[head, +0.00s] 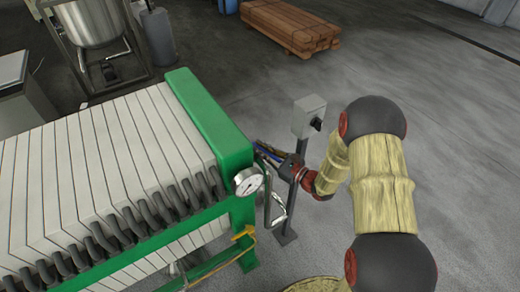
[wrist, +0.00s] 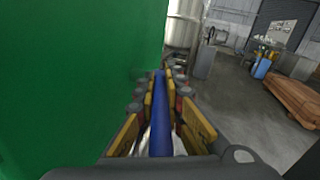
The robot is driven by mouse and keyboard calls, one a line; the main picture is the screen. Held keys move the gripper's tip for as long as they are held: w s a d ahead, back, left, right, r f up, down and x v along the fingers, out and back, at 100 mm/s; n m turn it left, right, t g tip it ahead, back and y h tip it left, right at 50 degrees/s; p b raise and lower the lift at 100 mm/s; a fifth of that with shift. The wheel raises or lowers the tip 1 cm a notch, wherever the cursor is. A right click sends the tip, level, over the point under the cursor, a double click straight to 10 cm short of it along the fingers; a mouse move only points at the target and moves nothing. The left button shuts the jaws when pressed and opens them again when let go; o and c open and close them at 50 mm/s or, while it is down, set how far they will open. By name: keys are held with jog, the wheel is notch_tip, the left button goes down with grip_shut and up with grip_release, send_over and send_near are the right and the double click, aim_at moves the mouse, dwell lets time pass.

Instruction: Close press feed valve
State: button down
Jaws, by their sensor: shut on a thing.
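My gripper (head: 272,156) reaches in from the right beside the green end plate of the filter press (head: 212,120). In the wrist view, my gripper (wrist: 160,105) has its yellow-padded fingers shut on a long blue lever handle (wrist: 160,115), one finger on each side. The blue handle runs lengthwise between the fingers, beside the green plate (wrist: 75,80). It looks like the feed valve's handle. Bare metal shows under the handle, but the valve body is mostly hidden. In the head view the handle is largely covered by the fingers.
A pressure gauge (head: 248,181) and a bent metal pipe (head: 275,208) are close below my gripper. A grey post with a control box (head: 309,115) stands just behind it. A timber stack (head: 290,25) lies farther back. Open floor lies to the right.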

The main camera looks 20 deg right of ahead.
jog(key=shift+w+d+n+g+y, duration=0.15)
jog(key=shift+d+n+g+y, duration=0.05)
jog(key=shift+n+g+y, duration=0.65)
jog(key=shift+w+d+n+g+y, duration=0.15)
jog(key=shift+n+g+y, duration=0.6)
jog(key=shift+y, duration=0.1)
jog(key=c, duration=1.8)
grip_release()
jog(key=shift+c, duration=0.2)
jog(key=v, duration=1.2)
jog(key=shift+c, duration=0.3)
